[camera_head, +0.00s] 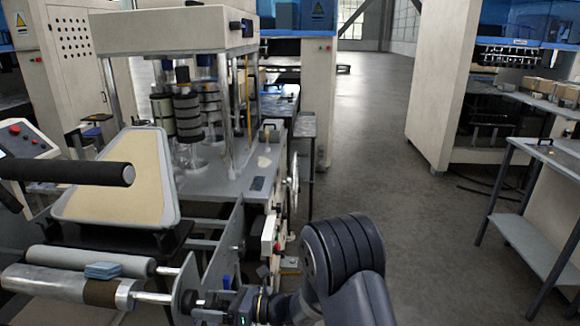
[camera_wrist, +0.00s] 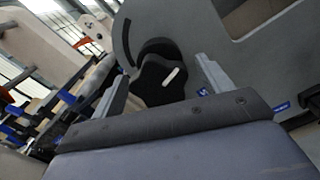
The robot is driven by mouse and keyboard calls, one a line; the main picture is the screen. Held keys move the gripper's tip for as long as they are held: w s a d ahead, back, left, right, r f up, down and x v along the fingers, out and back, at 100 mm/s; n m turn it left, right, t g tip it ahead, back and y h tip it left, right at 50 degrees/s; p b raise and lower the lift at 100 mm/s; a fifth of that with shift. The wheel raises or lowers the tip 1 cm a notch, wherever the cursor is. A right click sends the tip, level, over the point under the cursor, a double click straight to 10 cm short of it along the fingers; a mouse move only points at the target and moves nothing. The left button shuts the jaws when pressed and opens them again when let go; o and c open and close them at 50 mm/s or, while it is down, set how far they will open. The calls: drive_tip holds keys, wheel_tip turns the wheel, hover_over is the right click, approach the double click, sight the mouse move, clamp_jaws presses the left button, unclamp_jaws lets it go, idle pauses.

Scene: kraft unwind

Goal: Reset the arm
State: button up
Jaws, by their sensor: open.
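My arm (camera_head: 345,255) rises from the bottom of the head view, bends at a dark ribbed joint and reaches left, low beside the machine. My gripper (camera_head: 198,303) is at the arm's left end, close to the right end of the metal shaft (camera_head: 152,297). In the wrist view my gripper (camera_wrist: 163,70) has its two grey fingers spread apart. A black rounded knob-like part (camera_wrist: 155,85) shows between and beyond the fingers, in front of a large grey plate (camera_wrist: 190,30). I see nothing clamped. Whether a finger touches the knob or plate I cannot tell.
A machine with a grey frame plate (camera_head: 222,255), a roller (camera_head: 100,260) and a blue block (camera_head: 103,270) lies left of my arm. A black padded bar (camera_head: 75,172) juts above them. A grey table (camera_head: 530,215) stands right. The floor (camera_head: 390,180) between is clear.

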drive_tip(key=n+b, duration=0.6)
drive_tip(key=n, duration=0.1)
drive_tip(key=shift+f, duration=0.25)
drive_tip(key=n+b, duration=0.2)
drive_tip(key=shift+n, duration=0.3)
drive_tip(key=shift+r+n+b, duration=0.2)
drive_tip(key=shift+n+b, duration=0.55)
drive_tip(key=shift+n, duration=0.05)
